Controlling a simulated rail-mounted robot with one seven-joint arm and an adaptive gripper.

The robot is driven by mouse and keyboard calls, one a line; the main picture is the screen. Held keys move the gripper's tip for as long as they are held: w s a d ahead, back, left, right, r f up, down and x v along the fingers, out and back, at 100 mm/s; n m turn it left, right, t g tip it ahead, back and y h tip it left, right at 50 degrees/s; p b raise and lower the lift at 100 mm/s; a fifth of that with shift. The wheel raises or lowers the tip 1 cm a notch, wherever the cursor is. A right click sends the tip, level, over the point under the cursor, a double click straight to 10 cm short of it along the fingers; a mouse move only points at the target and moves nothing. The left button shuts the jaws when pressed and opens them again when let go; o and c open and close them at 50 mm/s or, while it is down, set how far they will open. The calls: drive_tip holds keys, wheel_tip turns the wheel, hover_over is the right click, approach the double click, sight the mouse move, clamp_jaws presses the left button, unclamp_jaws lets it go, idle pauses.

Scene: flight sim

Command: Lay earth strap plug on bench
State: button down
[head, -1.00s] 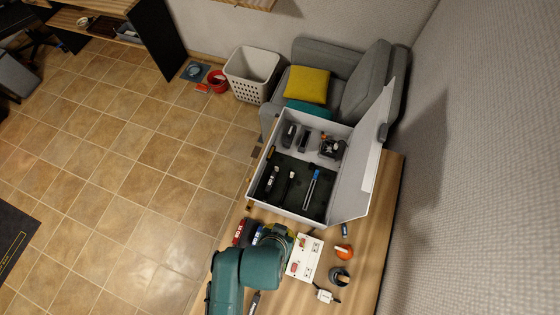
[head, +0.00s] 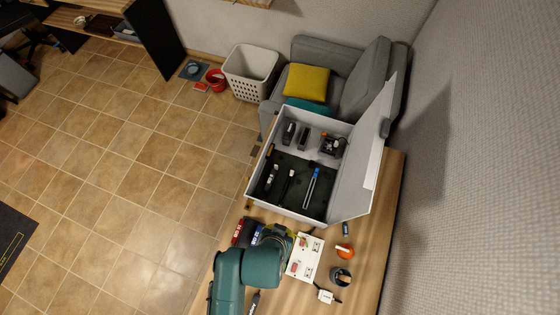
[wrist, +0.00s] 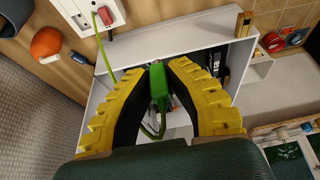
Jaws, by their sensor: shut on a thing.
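The green earth strap plug (wrist: 158,86) is between the yellow, black-padded fingers of my gripper (wrist: 158,72) in the wrist view. My gripper is shut on it, and a green cable loops below the plug. In the head view my gripper (head: 284,236) is beside the white socket panel, largely covered by my arm, and I cannot make out the plug there. The wooden bench (head: 372,245) runs under the panel and the open case. In the wrist view the plug appears in front of the case, apart from the bench.
An open grey case (head: 258,192) with tools stands on the bench, its lid raised on the right. The white socket panel (head: 305,258), an orange object (head: 344,252), a dark cup (head: 340,277) and a white plug (head: 325,295) lie nearby. The bench's right strip is clear.

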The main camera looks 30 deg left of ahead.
drive_tip(key=shift+f+b, duration=5.2)
drive_tip(key=shift+f, duration=4.05)
drive_tip(key=c, duration=1)
unclamp_jaws()
drive_tip(key=shift+c, duration=0.2)
drive_tip(key=v, duration=1.2)
drive_tip(key=shift+w, duration=0.1)
